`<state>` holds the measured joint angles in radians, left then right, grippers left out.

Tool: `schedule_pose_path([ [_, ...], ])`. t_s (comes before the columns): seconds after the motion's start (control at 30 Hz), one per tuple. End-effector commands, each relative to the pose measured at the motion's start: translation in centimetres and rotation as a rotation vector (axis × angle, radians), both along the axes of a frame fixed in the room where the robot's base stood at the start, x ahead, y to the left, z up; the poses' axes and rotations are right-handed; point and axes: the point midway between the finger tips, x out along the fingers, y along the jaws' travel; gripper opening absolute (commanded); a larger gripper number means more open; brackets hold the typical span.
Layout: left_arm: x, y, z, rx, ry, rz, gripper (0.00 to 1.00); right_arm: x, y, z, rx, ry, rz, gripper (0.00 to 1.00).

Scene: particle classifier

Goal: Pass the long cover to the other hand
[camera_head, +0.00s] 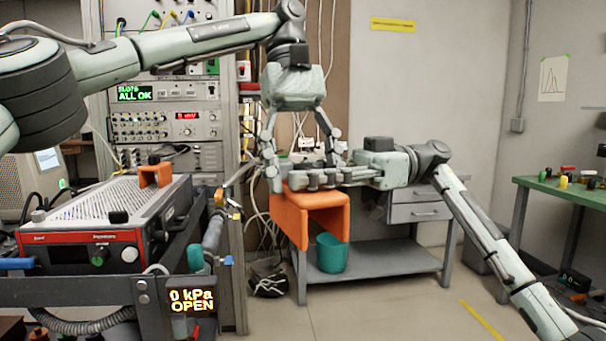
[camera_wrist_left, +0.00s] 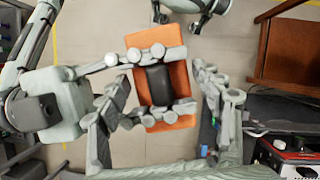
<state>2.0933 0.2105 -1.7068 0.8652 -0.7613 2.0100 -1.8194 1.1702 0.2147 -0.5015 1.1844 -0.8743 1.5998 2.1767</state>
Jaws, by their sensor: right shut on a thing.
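The long cover (camera_head: 321,218) is an orange bent panel, held in the air at the middle of the head view. In the left wrist view the cover (camera_wrist_left: 148,72) shows from above with a dark block (camera_wrist_left: 156,85) at its middle. My right gripper (camera_head: 300,180) comes in from the right and is shut on the cover's top; its fingers lie on either side of the dark block. My left gripper (camera_head: 303,158) points down from above with its fingers spread to both sides of the cover's top. It is open, and I see no clear contact with the cover.
A green table (camera_head: 570,190) stands at the right.

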Motion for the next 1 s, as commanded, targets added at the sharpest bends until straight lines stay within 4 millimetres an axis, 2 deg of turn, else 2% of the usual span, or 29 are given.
schedule_pose_path([
  [0.1,0.0,0.0,0.0,0.0,0.0,0.0,0.82,0.0,0.0,0.1,0.001,0.0,0.0,0.03],
  [0.4,0.0,0.0,0.1,0.001,0.0,0.009,0.82,0.0,0.0,0.0,0.001,0.0,0.0,0.03],
  [0.53,-0.4,-0.5,0.7,0.0,0.004,0.11,0.82,0.0,0.0,0.1,0.001,0.0,0.0,0.03],
  [0.67,-1.5,-1.8,2.0,-0.012,0.044,0.363,0.82,0.0,0.0,0.1,0.001,0.0,0.0,0.03],
  [0.77,-2.8,-3.8,3.6,-0.06,0.153,0.637,0.82,0.0,0.0,0.0,0.001,0.0,0.0,0.03],
  [0.87,-4.2,-6.3,5.7,-0.119,0.364,0.926,0.82,0.0,0.0,0.0,0.001,0.0,0.0,0.03],
  [1.0,-5.8,-9.0,9.8,-0.137,0.783,1.292,0.82,0.0,0.0,0.0,0.001,0.0,0.0,0.03],
])
